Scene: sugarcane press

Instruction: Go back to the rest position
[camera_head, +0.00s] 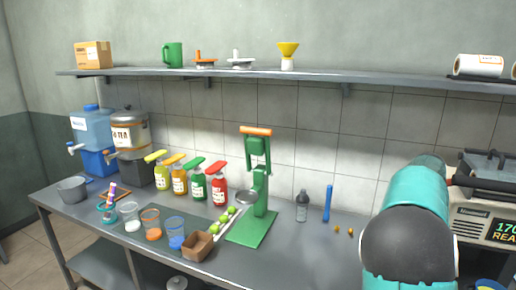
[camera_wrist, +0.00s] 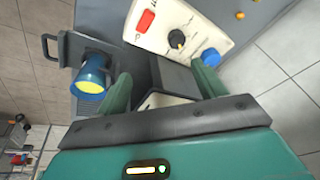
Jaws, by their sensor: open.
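My gripper (camera_wrist: 160,95) shows in the wrist view with its two green fingers spread apart and nothing between them. A machine with a red switch and a black knob (camera_wrist: 168,35) lies beyond the fingertips. In the head view my teal arm covers the right side of the counter, and my gripper is not visible there. The green press (camera_head: 257,190) with an orange handle stands upright on the counter (camera_head: 320,250), left of my arm.
A machine with a lit display (camera_head: 485,215) stands right of my arm. Coloured pump bottles (camera_head: 198,185), cups (camera_head: 151,225) and a brown box (camera_head: 198,245) stand left of the press. A dark bottle (camera_head: 302,206) is between press and arm. A shelf (camera_head: 330,76) runs above.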

